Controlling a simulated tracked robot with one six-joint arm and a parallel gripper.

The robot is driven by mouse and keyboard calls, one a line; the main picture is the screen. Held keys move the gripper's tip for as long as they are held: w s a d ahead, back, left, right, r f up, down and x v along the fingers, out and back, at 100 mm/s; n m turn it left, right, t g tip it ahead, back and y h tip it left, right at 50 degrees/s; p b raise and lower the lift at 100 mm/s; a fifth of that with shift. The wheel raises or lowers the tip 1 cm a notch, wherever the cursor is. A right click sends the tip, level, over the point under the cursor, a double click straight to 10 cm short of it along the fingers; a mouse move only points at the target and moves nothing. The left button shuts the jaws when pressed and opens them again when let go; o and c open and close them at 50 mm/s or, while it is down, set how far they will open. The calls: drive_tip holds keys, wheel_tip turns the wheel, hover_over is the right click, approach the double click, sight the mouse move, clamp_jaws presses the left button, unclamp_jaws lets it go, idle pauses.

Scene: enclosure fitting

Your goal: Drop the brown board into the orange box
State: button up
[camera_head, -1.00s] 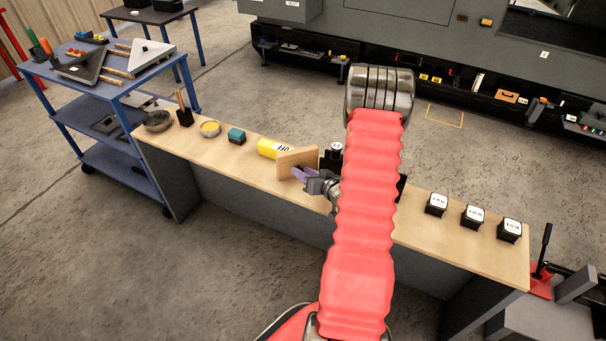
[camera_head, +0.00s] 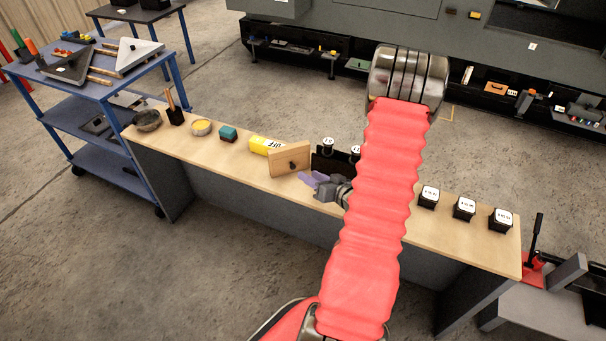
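My gripper (camera_head: 308,180) has purple fingers that look parted and empty. It is just right of and nearer than the board, with a small gap seeming to lie between them. I see no clear large orange box; a small orange box (camera_head: 495,88) sits on the far machine's low shelf, and I cannot tell if it is the one named. My arm's red sleeve hides part of the bench.
A blue cart (camera_head: 90,85) stands at left.

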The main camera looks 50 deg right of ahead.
drive_tip(key=shift+v, duration=1.45)
drive_tip(key=shift+w, duration=0.1)
drive_tip(key=w+a+r+n+g+y, duration=0.25)
drive_tip(key=a+r, duration=0.25)
drive_tip(key=a, duration=0.4)
drive_tip(key=w+a+r+n+g+y, duration=0.15)
drive_tip(key=a+r+y, duration=0.3)
drive_tip(key=a, duration=0.55)
drive_tip(key=w+a+r+n+g+y, duration=0.1)
drive_tip(key=a+r+n+y, duration=0.15)
drive_tip(key=a+r, duration=0.5)
drive_tip(key=s+a+r+n+g+h, duration=0.1)
drive_tip(key=s+a+g, duration=0.25)
drive_tip(key=a, duration=0.25)
drive_tip(key=s+a+r+g, duration=0.2)
drive_tip(key=s+a, duration=0.3)
drive_tip(key=a, duration=0.1)
drive_tip(key=s+d+r+t+h, duration=0.1)
drive_tip(key=s+r+t+h, duration=0.1)
drive_tip(key=s+r+h, duration=0.3)
drive_tip(key=shift+s+r+m+h, duration=0.45)
drive_tip(key=shift+r+h, duration=0.2)
drive_tip(key=shift+r, duration=0.7)
